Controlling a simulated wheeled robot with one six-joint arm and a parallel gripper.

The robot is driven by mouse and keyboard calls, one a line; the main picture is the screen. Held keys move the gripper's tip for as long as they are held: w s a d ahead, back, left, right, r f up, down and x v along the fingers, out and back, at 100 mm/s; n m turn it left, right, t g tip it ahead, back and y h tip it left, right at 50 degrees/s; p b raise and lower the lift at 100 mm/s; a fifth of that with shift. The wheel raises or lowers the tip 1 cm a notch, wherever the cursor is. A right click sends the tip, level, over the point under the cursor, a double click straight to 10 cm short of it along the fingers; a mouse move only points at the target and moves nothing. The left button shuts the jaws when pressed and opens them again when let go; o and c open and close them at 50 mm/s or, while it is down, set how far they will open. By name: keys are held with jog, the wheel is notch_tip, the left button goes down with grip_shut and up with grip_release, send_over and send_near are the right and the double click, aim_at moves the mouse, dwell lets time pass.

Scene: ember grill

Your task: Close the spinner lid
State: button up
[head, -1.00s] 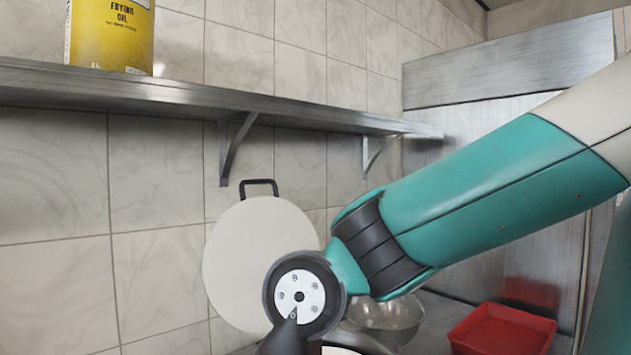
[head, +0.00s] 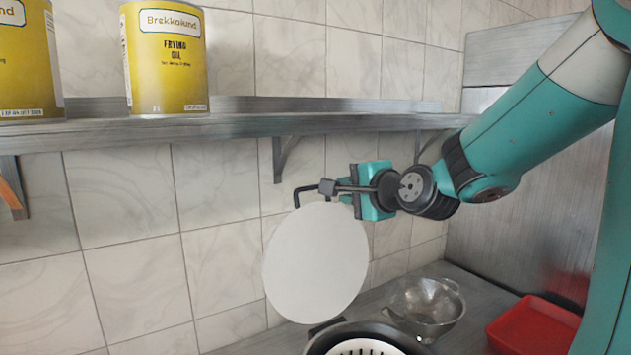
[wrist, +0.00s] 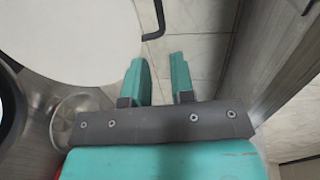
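The spinner lid (head: 318,265) is a white disc standing open, tipped up near the tiled wall. Its black handle (head: 306,190) is at the top edge. Below it is the black spinner bowl (head: 318,343) with a white slotted basket (head: 365,348), partly cut off. My gripper (head: 352,200) is beside the handle, to its right, at the lid's upper right edge. In the wrist view my gripper (wrist: 157,64) has its two teal fingers apart and nothing between them. The handle (wrist: 158,18) and lid (wrist: 80,30) lie just beyond the fingertips, apart from them.
A metal shelf (head: 240,127) with yellow oil cans (head: 167,60) runs along the wall above the lid. A metal colander (head: 427,305) and a red tray (head: 530,328) stand on the counter to the right of the bowl.

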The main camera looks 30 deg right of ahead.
aim_at(317, 188)
jog(key=p+x, duration=0.4)
jog(key=x, duration=0.8)
jog(key=shift+w+f, duration=0.1)
jog(key=shift+w, duration=0.25)
grip_shut()
